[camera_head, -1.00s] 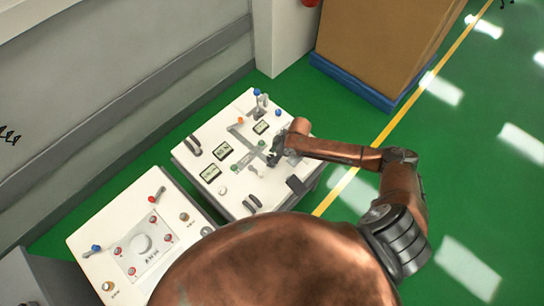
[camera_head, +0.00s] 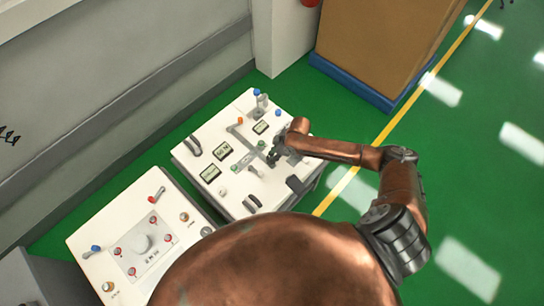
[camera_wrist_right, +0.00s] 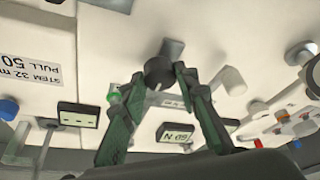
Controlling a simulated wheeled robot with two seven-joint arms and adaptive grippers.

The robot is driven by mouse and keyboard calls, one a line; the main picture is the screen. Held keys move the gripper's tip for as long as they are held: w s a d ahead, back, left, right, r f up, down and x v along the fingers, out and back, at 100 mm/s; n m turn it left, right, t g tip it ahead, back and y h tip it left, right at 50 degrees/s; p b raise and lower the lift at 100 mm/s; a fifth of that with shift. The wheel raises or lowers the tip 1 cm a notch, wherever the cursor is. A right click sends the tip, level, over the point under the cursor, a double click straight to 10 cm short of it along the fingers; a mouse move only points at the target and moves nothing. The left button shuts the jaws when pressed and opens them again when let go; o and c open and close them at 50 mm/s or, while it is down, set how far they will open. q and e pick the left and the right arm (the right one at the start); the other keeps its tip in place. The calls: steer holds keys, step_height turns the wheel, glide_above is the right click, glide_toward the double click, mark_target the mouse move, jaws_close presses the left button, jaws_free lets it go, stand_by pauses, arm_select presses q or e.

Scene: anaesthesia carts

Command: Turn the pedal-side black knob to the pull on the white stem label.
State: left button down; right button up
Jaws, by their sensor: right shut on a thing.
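The black knob (camera_wrist_right: 158,72) sits on a short grey stem on the white cart top, between the fingertips of my right gripper (camera_wrist_right: 160,80) in the right wrist view. My right gripper is shut on this knob. The white stem label (camera_wrist_right: 30,70), reading "STEM 32 m" and "PULL 50", lies to the left of the knob in that view, apart from the fingers. In the head view my right gripper (camera_head: 273,155) is over the right part of the far cart (camera_head: 235,190), and the knob is too small to make out. My left gripper is not in view.
Displays (camera_head: 223,151), a blue-topped part (camera_head: 257,93) and dark handles (camera_head: 252,203) stand around the gripper on the cart top. A dark block (camera_head: 298,185) is at its right edge. A second white cart (camera_head: 85,235) stands nearer. Green floor (camera_head: 350,120) lies open to the right.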

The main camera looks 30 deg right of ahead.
steer(key=shift+w+n+g, duration=0.15)
steer(key=shift+n+g, duration=0.15)
steer(key=shift+n, duration=0.5)
steer(key=n+b, duration=0.1)
steer(key=n, duration=0.1)
steer(key=shift+f+n+g+y+b, duration=0.15)
steer(key=shift+n+g+y+b, duration=0.15)
steer(key=shift+g, duration=0.1)
steer(key=n+g+b, duration=0.1)
steer(key=n+b, duration=0.1)
steer(key=n, duration=0.1)
steer(key=shift+w+n+g, duration=0.15)
steer(key=shift+n+g, duration=0.15)
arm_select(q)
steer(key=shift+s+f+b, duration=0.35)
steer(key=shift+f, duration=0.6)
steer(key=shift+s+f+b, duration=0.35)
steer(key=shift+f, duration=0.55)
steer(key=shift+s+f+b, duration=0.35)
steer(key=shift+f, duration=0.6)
arm_select(e)
steer(key=shift+n+g, duration=0.7)
steer(key=shift+n, duration=1.1)
steer(key=o, duration=1.1)
steer(key=shift+o, duration=0.2)
